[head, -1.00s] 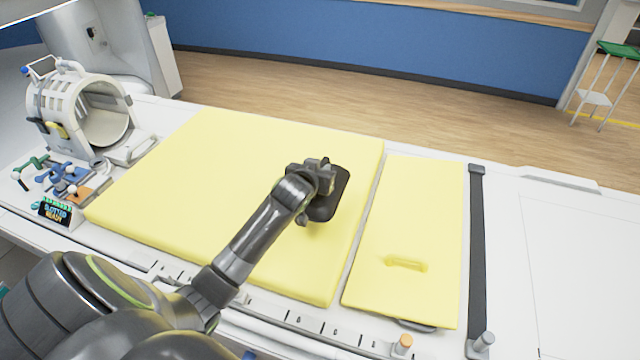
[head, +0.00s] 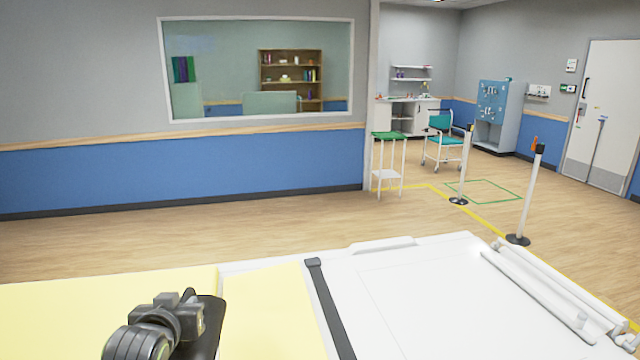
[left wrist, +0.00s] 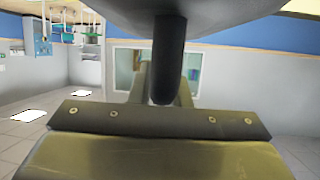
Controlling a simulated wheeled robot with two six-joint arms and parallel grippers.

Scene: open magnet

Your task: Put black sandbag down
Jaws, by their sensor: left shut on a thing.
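The black sandbag (head: 214,322) is a dark flat piece at the bottom of the head view, over the right edge of the large yellow pad (head: 80,310). My left gripper (head: 188,308) is shut on it from above. In the left wrist view, which is upside down, the sandbag's dark body (left wrist: 215,12) fills the top, and its black handle (left wrist: 168,60) stands between the fingers. I cannot tell whether the sandbag touches the pad. My right gripper is not in view.
A narrower yellow pad (head: 268,310) lies right of the large one, then a dark strap (head: 328,310) and a bare white table surface (head: 430,300). White rails (head: 545,295) edge the far right. Beyond are a green-topped stool (head: 389,136) and barrier posts (head: 527,195).

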